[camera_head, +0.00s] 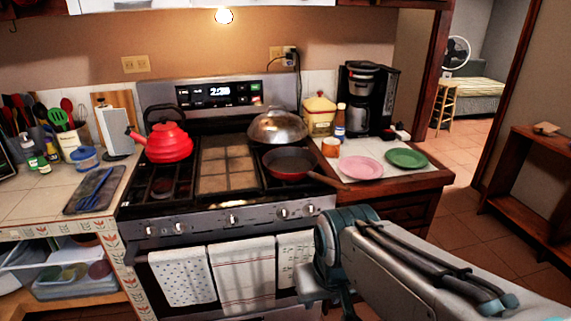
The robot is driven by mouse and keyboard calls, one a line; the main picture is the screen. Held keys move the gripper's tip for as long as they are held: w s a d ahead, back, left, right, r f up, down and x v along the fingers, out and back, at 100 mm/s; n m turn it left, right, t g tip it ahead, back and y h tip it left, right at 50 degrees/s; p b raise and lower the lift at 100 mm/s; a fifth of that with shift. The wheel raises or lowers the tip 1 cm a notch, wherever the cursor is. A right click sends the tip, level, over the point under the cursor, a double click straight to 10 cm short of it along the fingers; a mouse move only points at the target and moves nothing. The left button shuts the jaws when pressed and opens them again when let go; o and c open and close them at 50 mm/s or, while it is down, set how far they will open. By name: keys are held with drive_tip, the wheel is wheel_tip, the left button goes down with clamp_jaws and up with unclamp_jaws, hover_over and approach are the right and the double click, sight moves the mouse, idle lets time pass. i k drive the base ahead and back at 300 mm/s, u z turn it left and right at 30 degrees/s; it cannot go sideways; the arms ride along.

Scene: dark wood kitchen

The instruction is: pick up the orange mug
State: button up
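A small orange mug (331,147) stands on the tiled counter just right of the stove. It is behind the pink plate and left of the coffee maker, with a small bottle close behind it. It is small in view, and its handle cannot be made out. My arm reaches in from the lower right and bends down at a teal joint in front of the stove and counter. My gripper and its fingers do not show in this view. Nothing touches the mug as far as I can see.
A pan (291,163) sits on the stove, its handle reaching over the counter edge near the mug. A pink plate (360,167), a green plate (406,158), a coffee maker (368,98) and a yellow canister (319,115) surround the mug. A red kettle (168,142) is farther left.

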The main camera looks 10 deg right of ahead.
sight(331, 146)
drive_tip(key=z, duration=0.85)
drive_tip(key=i, duration=0.75)
drive_tip(key=z, duration=0.75)
drive_tip(key=i, duration=0.65)
drive_tip(key=u, duration=0.8)
drive_tip(key=i, duration=0.65)
drive_tip(key=u, duration=0.8)
